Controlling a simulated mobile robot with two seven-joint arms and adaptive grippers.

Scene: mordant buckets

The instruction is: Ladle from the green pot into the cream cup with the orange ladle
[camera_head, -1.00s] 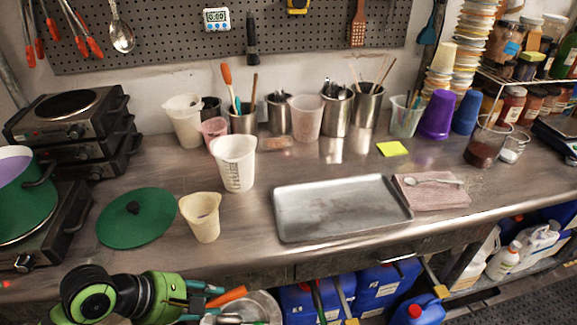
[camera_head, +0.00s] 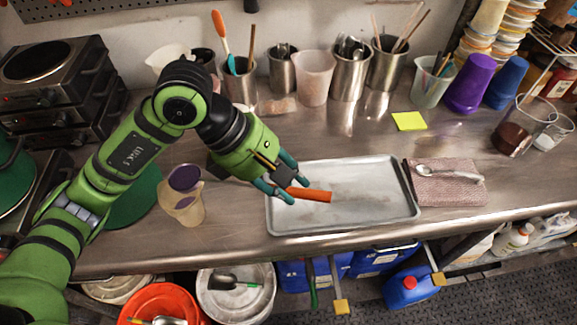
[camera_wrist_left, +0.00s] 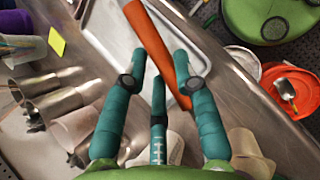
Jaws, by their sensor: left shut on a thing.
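My left gripper (camera_head: 277,180) is shut on the orange handle of the ladle (camera_head: 312,195), above the metal tray. The handle also shows between the fingers in the left wrist view (camera_wrist_left: 150,40). The ladle's shaft is mostly hidden behind my gripper. A round shape filled with purple, which looks like the ladle's bowl (camera_head: 185,178), is over the mouth of the cream cup (camera_head: 182,210). I cannot tell whether they touch. The cup stands upright on the counter. The green pot (camera_head: 12,182) is cut off at the left edge. My right gripper is not in view.
A green lid (camera_head: 135,207) lies behind my left arm. The metal tray (camera_head: 390,215) lies at the middle of the counter, beside a pink cloth (camera_head: 440,190) with a spoon. Several tool tins and cups line the back. An orange bucket (camera_head: 165,300) stands below the front edge.

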